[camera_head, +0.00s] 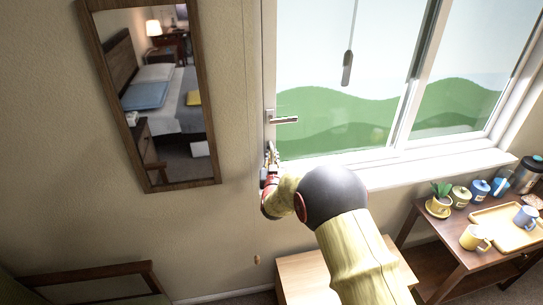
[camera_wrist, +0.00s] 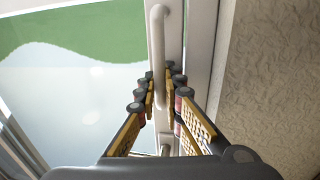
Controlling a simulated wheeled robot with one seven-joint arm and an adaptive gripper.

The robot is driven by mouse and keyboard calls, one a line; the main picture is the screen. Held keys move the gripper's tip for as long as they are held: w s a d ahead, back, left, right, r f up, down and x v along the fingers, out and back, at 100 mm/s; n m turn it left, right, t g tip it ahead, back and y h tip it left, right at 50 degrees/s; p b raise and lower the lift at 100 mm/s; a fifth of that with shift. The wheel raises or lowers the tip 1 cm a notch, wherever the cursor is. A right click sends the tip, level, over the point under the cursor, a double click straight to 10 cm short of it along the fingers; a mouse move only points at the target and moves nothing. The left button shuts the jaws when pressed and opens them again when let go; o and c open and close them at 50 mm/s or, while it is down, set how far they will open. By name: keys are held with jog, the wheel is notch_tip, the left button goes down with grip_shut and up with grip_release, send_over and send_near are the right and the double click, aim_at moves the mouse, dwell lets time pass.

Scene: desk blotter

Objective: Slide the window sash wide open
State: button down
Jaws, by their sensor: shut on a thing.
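The window sash (camera_head: 337,125) is a large glass pane in a white frame, with green hills behind it. Its left edge sits at the left side of the window frame, with no gap visible there. A silver lever (camera_head: 283,118) shows on that edge. My gripper (camera_head: 270,156) is low at the left edge of the sash. In the wrist view a pale upright bar handle (camera_wrist: 157,40) runs along the sash stile. My gripper (camera_wrist: 161,92) is shut on its lower part, one finger on each side. My fingers hide part of the bar.
A framed mirror (camera_head: 150,95) hangs on the wall at left. A wooden table (camera_head: 461,262) at right holds mugs, jars, a potted plant and a tray. A low wooden surface (camera_head: 300,275) stands below my arm. A grey wand (camera_head: 347,68) hangs before the glass.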

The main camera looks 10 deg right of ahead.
jog(key=b, duration=0.6)
send_near(362, 136)
jog(key=w, duration=0.2)
jog(key=w+d, duration=0.1)
jog(key=w, duration=0.1)
jog(key=shift+w, duration=0.3)
jog(key=shift+r, duration=0.1)
jog(key=c, duration=2.2)
grip_release()
jog(key=shift+a, duration=0.1)
jog(key=s, duration=0.4)
jog(key=s+a, duration=0.1)
jog(key=s, duration=0.3)
jog(key=s+a, duration=0.1)
jog(key=s, duration=0.2)
jog(key=shift+s+a, duration=0.15)
jog(key=shift+s, duration=0.25)
